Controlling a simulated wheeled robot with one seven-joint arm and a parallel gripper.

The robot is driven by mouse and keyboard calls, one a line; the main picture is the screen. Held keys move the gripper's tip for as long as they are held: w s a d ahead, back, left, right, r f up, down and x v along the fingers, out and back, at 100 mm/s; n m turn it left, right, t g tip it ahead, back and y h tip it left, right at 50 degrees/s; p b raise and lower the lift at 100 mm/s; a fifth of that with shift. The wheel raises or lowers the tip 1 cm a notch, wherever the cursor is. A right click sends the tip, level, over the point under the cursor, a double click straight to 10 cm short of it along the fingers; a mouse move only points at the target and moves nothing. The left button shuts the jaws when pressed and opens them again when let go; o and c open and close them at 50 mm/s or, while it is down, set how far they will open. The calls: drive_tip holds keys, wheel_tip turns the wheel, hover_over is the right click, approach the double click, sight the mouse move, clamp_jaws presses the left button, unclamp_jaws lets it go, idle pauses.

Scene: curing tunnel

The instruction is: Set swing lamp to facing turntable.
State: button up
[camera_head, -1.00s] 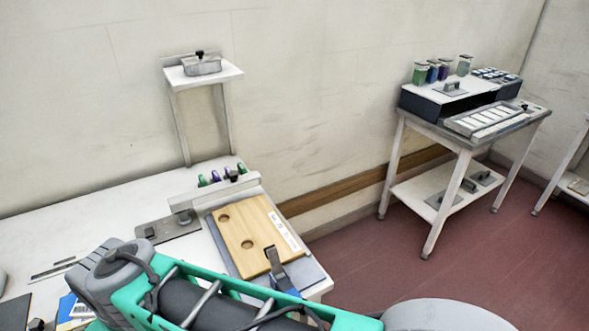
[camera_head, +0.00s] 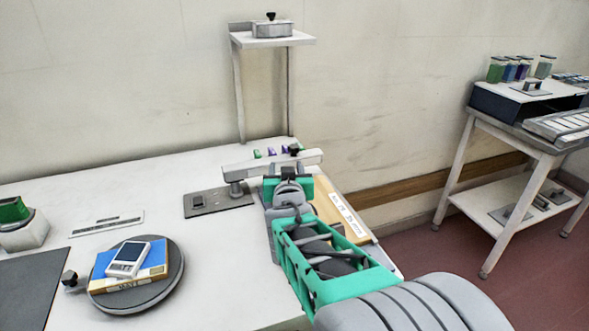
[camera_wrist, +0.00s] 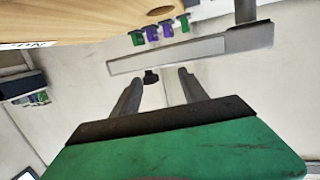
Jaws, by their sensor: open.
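The swing lamp (camera_head: 245,169) is a pale horizontal bar on a short post above a grey base plate, with a black knob (camera_head: 294,148) near its right end. The bar points right, away from the turntable (camera_head: 150,300), a grey round disc at the lower left. My gripper (camera_wrist: 160,74) is open and empty. In the wrist view the lamp bar (camera_wrist: 165,55) lies just beyond the fingertips, and the black knob (camera_wrist: 150,77) shows between them. Whether they touch it cannot be told.
A blue-topped box (camera_head: 152,274) with a white handheld meter (camera_head: 129,258) lies on the turntable. A wooden board (camera_head: 340,212) lies beneath my arm. Green and purple items (camera_head: 271,152) stand behind the bar. A raised shelf (camera_head: 275,41) stands behind; a side table (camera_head: 530,140) is right.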

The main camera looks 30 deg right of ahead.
sight(294, 150)
drive_tip(key=d, duration=0.1)
drive_tip(key=d+r+h, duration=0.1)
drive_tip(key=d+t, duration=0.1)
drive_tip(key=shift+w+r+h, duration=0.2)
drive_tip(key=shift+w+h, duration=0.05)
drive_tip(key=shift+h, duration=0.15)
drive_tip(key=x, duration=0.7)
drive_tip(key=shift+w, duration=0.1)
drive_tip(key=shift+c, duration=0.4)
clamp_jaws()
